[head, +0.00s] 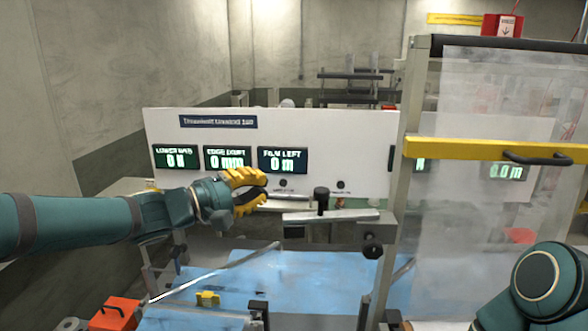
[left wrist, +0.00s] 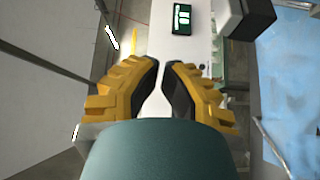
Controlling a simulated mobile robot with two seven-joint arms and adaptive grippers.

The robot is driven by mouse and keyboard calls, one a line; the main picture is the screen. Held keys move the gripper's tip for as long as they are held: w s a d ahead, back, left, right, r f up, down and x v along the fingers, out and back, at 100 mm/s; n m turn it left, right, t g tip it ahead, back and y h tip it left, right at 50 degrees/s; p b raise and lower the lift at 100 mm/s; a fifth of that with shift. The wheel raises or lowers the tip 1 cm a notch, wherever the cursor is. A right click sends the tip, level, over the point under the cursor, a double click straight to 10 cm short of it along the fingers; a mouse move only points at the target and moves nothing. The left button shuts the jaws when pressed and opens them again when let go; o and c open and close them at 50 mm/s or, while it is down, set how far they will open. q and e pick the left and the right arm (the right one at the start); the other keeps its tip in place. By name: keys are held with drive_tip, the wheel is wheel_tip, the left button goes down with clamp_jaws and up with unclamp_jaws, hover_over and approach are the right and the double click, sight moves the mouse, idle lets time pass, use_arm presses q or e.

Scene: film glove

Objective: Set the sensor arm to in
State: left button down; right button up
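A pale metal bar (head: 350,215) with an upright black knob (head: 321,194) sits in front of the white panel, right of my left gripper; it looks like the sensor arm. Whether it is set in or out I cannot tell. My left gripper (head: 265,189) has yellow fingers with dark pads, pointing right toward the bar. The fingers are a little apart with nothing between them, and do not appear to touch the bar. The left wrist view shows the same narrow empty gap between the fingertips (left wrist: 161,66). My right gripper is out of view.
The white panel (head: 360,130) carries several lit displays. A clear guard with a yellow bar (head: 460,149) and black handle stands at right. Blue film (head: 310,280) lies below the bar. A red block (head: 115,312) is at lower left. A dark block (left wrist: 245,18) shows in the wrist view.

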use_arm(q)
drive_tip(key=w+d+b, duration=0.2)
drive_tip(key=d, duration=0.7)
drive_tip(key=shift+d+r+b, duration=0.15)
drive_tip(key=shift+r+b, duration=0.1)
drive_tip(key=shift+b, duration=0.1)
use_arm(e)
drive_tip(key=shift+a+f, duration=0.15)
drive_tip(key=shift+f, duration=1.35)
use_arm(q)
drive_tip(key=shift+s+t, duration=0.1)
drive_tip(key=shift+t, duration=0.2)
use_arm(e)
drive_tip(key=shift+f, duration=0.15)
